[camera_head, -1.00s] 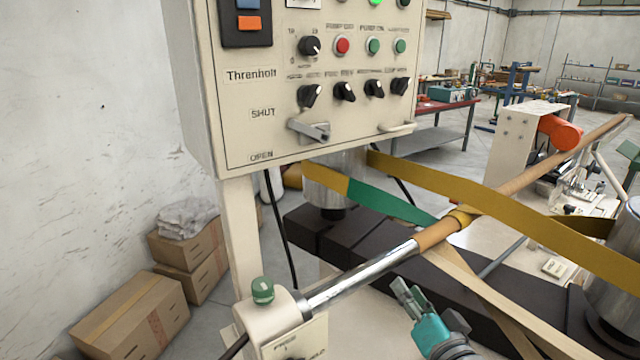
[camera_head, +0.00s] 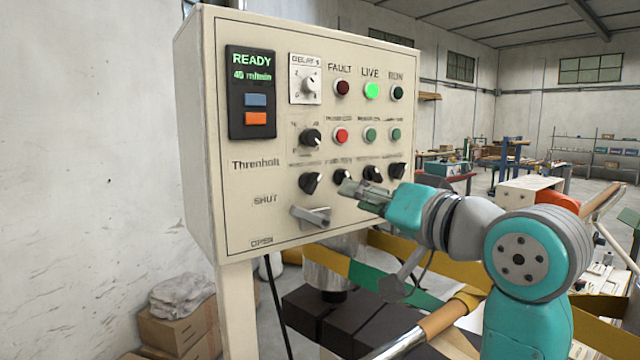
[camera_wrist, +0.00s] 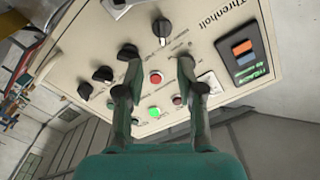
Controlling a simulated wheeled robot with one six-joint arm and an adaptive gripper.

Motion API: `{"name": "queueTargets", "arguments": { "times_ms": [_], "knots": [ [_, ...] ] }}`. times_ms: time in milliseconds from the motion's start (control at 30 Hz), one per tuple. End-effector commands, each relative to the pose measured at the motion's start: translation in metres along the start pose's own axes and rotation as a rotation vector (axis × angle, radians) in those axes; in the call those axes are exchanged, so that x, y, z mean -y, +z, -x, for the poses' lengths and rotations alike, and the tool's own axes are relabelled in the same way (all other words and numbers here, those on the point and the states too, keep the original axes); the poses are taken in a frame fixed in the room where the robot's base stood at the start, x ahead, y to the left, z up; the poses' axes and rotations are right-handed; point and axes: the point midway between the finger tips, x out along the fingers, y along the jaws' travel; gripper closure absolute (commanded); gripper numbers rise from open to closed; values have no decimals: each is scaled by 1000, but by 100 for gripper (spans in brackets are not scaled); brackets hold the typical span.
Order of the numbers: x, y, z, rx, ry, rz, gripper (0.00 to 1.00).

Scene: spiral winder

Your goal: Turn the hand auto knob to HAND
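The control panel (camera_head: 240,210) carries a lower row of black knobs with labels too blurred to read, so I cannot confirm which is hand auto. The leftmost knob (camera_head: 310,182) is clear of my gripper in the head view. In the wrist view this knob (camera_wrist: 162,28) lies beyond the fingertips, between their lines, with its white mark toward the gripper. My gripper (camera_head: 352,190) is in front of the panel, near the second knob (camera_head: 342,174). In the wrist view the gripper (camera_wrist: 158,65) is open and empty, its fingers apart. The fingers hide parts of the panel.
A grey lever (camera_head: 312,216) sticks out below the leftmost knob. A small dial (camera_head: 310,137) and a red button (camera_head: 341,136) sit above the row. The screen (camera_head: 251,68) reads READY. Yellow and green belts (camera_head: 370,283) run below the panel. Boxes (camera_head: 178,325) stand at lower left.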

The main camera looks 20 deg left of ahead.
Motion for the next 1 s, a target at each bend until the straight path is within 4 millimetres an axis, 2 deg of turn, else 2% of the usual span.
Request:
{"name": "queueTargets", "arguments": {
  "times_ms": [233, 700, 1000],
  "knots": [
    [5, -1, -17, 7, -5, 0, 62],
    [4, -2, -92, 5, -4, 2, 62],
    [4, -1, -108, 4, -3, 2, 62]
  ]
}}
